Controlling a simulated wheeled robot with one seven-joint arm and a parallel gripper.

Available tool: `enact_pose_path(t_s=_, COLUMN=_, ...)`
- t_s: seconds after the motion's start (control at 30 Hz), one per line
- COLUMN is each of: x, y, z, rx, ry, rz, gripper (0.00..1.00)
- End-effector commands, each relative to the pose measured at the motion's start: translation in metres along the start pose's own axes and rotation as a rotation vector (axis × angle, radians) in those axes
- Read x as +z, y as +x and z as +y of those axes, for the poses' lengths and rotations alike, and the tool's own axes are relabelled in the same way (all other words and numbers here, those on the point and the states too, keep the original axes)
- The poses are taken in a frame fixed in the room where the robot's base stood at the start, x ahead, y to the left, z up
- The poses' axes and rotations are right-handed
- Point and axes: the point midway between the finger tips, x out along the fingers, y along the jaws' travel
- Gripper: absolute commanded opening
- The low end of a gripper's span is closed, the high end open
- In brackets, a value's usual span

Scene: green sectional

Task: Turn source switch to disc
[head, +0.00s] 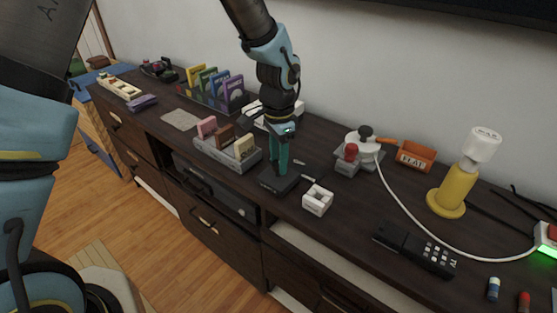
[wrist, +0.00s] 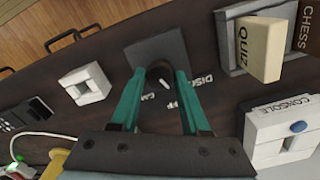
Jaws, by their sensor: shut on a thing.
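The source switch (head: 277,182) is a low dark box near the front edge of the cabinet top. In the wrist view its dark square plate (wrist: 157,44) shows beyond my fingers. White lettering beside it includes DISC (wrist: 203,80); the other labels are partly hidden by my gripper. My gripper (head: 281,168) points down over the switch, and its teal fingers are shut on the dark knob (wrist: 158,71), which also shows in the wrist view between the fingertips (wrist: 161,78). A small white mark shows by the knob; I cannot tell which label it points to.
A small white holder (head: 318,203) stands close right of the switch. A grey tray of game cards (head: 214,152) is to the left. The white console piece (wrist: 282,137) is behind.

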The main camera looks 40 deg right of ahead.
Motion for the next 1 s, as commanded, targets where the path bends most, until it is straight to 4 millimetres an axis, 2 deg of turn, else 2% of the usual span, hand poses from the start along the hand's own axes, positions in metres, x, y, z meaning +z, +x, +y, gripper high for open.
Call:
enact_pose_path(t_s=0.5, x=-0.0001, y=0.0001, z=-0.0002, rx=-0.001, ry=-0.359, rz=0.001, gripper=0.0)
enact_pose_path(t_s=1.0, x=-0.0002, y=-0.0001, z=0.0, rx=0.0, ry=-0.444, rz=0.0, gripper=0.0)
